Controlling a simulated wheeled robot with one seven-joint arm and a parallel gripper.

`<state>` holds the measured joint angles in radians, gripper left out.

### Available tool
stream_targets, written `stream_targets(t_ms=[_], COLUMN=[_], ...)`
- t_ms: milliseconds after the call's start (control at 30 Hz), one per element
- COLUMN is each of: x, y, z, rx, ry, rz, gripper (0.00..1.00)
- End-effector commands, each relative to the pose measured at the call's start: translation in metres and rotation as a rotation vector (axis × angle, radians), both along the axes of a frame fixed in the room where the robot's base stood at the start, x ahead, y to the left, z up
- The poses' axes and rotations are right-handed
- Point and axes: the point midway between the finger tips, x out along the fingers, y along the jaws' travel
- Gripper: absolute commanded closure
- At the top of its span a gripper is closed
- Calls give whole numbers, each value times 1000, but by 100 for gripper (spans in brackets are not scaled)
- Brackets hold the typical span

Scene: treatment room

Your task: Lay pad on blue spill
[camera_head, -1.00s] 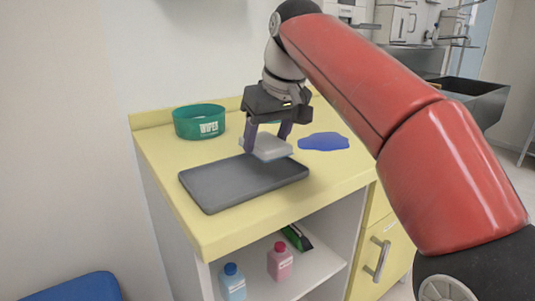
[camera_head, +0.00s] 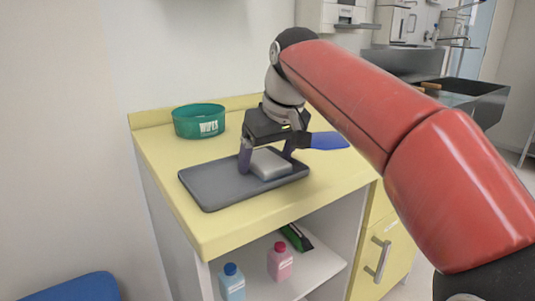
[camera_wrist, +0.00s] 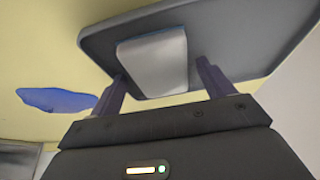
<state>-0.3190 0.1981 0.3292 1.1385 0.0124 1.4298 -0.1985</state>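The pale grey-white pad (camera_head: 270,164) lies flat in the dark grey tray (camera_head: 215,190), toward its back right. It also shows in the wrist view (camera_wrist: 155,62). My gripper (camera_head: 267,163) points down over the tray, with one finger on each side of the pad. In the wrist view my gripper (camera_wrist: 160,72) has its fingers spread, with a clear gap between the right finger and the pad. The blue spill (camera_head: 329,141) is a flat patch on the yellow counter, right of and behind the tray, partly hidden by my arm. It also shows in the wrist view (camera_wrist: 57,100).
A green wipes tub (camera_head: 199,122) stands on the yellow counter (camera_head: 160,160) behind the tray. Bottles in blue (camera_head: 232,283) and pink (camera_head: 280,262) stand on the shelf below. A metal sink (camera_head: 480,100) is at the right. The counter's front strip is clear.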

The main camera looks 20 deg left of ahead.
Motion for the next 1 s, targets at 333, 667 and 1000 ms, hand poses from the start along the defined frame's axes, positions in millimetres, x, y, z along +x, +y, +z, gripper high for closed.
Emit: stream_targets(t_ms=[333, 667, 1000], x=[0, -14, -20], y=[0, -10, -16], z=[-1, 58, 76], rx=[0, 2, 0], ry=[-1, -2, 0], rz=[1, 0, 0], gripper=[19, 19, 19])
